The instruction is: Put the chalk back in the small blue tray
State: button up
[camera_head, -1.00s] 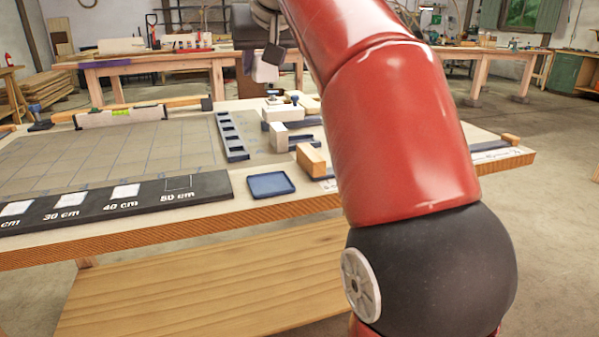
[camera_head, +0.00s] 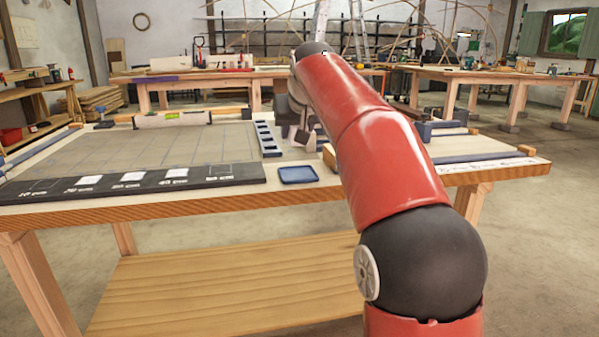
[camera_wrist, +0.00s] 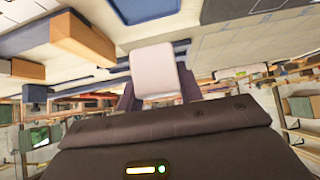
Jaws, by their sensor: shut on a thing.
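The small blue tray (camera_head: 298,175) lies empty on the workbench near its front edge. Part of it also shows at the top of the wrist view (camera_wrist: 145,9). My gripper (camera_wrist: 157,90) is shut on the chalk (camera_wrist: 154,68), a pale, blocky piece that sticks out between the fingers. In the head view my gripper (camera_head: 302,136) is low over the bench, behind the tray and beside the slotted blue rack. My arm hides part of that area, and the chalk is hard to make out there.
The slotted blue rack (camera_head: 268,140) stands behind and left of the tray. A wooden block (camera_wrist: 80,38) is close beside the gripper in the wrist view. A black strip with centimetre marks (camera_head: 130,182) runs along the bench front. The gridded board (camera_head: 150,148) is clear.

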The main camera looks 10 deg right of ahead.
aim_at(297, 172)
notch_tip(297, 172, down, 7)
jog(key=b, duration=0.5)
jog(key=shift+f+b, duration=0.15)
jog(key=shift+b, duration=0.15)
jog(key=o, duration=1.1)
jog(key=shift+s+r, duration=0.15)
jog(key=shift+r, duration=0.3)
jog(key=p+v, duration=0.1)
jog(key=v, duration=1)
jog(key=shift+s+p, duration=0.15)
jog(key=shift+p, duration=0.2)
